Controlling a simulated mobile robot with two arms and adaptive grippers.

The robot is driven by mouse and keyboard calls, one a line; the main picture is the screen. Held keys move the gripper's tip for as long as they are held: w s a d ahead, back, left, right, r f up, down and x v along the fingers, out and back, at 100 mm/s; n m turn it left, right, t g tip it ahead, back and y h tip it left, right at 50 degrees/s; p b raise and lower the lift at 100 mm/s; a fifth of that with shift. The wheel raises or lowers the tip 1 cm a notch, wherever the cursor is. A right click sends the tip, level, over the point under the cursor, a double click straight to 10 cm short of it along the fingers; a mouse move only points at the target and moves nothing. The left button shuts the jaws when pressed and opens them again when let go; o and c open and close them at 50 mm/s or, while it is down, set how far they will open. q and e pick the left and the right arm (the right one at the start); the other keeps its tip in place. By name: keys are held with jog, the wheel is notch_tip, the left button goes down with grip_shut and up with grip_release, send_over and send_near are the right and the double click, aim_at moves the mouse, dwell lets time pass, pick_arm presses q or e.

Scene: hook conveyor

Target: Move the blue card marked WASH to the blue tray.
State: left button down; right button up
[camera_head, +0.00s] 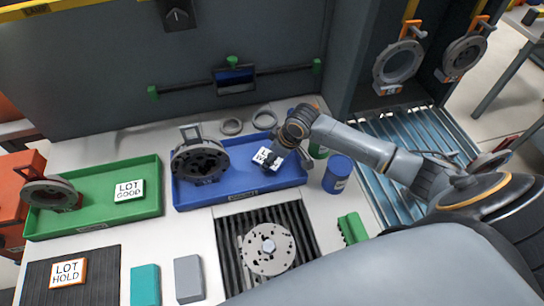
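The WASH card (265,158) shows a white face with dark lettering, partly covered by my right gripper. It is at the right part of the blue tray (225,193), within the tray's outline. My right gripper (274,158) reaches in from the right and is right at the card, with its fingers over the card's right side. I cannot tell whether the fingers grip the card or whether the card touches the tray floor. My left gripper is not in view.
A dark ring-shaped part (200,162) stands in the blue tray's left half. A blue canister (337,174) stands just right of the tray. The green tray (95,222) holds a LOT GOOD card (129,191). A LOT HOLD card (68,273) lies on a dark mat.

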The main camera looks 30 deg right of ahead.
jog(key=shift+f, duration=0.45)
jog(key=shift+f, duration=0.1)
jog(key=o, duration=0.9)
jog(key=shift+o, duration=0.2)
jog(key=v, duration=1.2)
jog(key=shift+b, duration=0.35)
